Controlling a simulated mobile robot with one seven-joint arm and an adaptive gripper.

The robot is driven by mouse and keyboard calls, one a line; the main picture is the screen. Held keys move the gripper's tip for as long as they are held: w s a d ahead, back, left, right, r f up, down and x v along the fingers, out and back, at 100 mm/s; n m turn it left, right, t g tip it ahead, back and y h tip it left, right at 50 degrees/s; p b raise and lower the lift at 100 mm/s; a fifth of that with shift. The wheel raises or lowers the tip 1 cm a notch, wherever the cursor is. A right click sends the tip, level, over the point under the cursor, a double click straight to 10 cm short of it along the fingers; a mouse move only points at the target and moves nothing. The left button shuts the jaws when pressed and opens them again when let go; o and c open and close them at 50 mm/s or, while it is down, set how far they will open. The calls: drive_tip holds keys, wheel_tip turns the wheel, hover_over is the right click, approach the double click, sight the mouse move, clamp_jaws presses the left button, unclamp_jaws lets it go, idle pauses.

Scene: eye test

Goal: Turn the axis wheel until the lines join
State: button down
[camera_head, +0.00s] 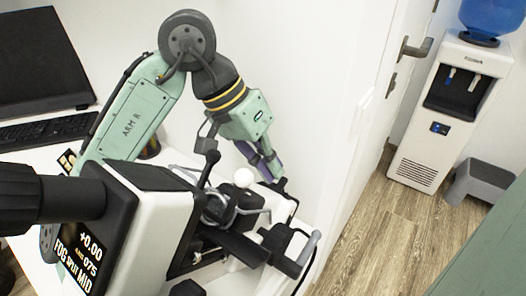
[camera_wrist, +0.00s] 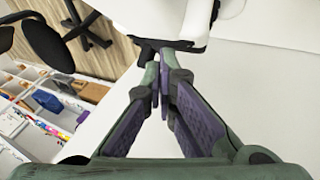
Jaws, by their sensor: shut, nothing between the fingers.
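The eye test instrument (camera_head: 168,222) stands on the white table, with a black eyepiece tube (camera_head: 75,198) on its left. Its display (camera_head: 84,256) reads +0.00, a partly legible axis line with 075, and FOG SPLIT MID. No lines to be joined show. A grey round part (camera_head: 48,243) is partly hidden behind the display housing; I cannot tell whether it is the axis wheel. My gripper (camera_head: 277,178) points down at the instrument's far right end. In the wrist view, my gripper (camera_wrist: 158,55) is shut and empty, its tips close to a black bar (camera_wrist: 172,44); contact is unclear.
A monitor (camera_head: 42,58) and keyboard (camera_head: 45,130) are at the left. A water dispenser (camera_head: 418,150) and grey stool (camera_head: 484,180) stand right, past the door.

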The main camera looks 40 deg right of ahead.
drive_tip(key=shift+s+d+r, duration=0.15)
drive_tip(key=shift+s+r, duration=0.15)
drive_tip(key=shift+s, duration=0.05)
drive_tip(key=shift+s+f, duration=0.1)
drive_tip(key=shift+f, duration=0.15)
drive_tip(key=shift+p, duration=0.3)
drive_tip(key=shift+w+a+f, duration=0.2)
drive_tip(key=shift+w+a, duration=0.2)
drive_tip(key=shift+w, duration=0.2)
drive_tip(key=v, duration=1.2)
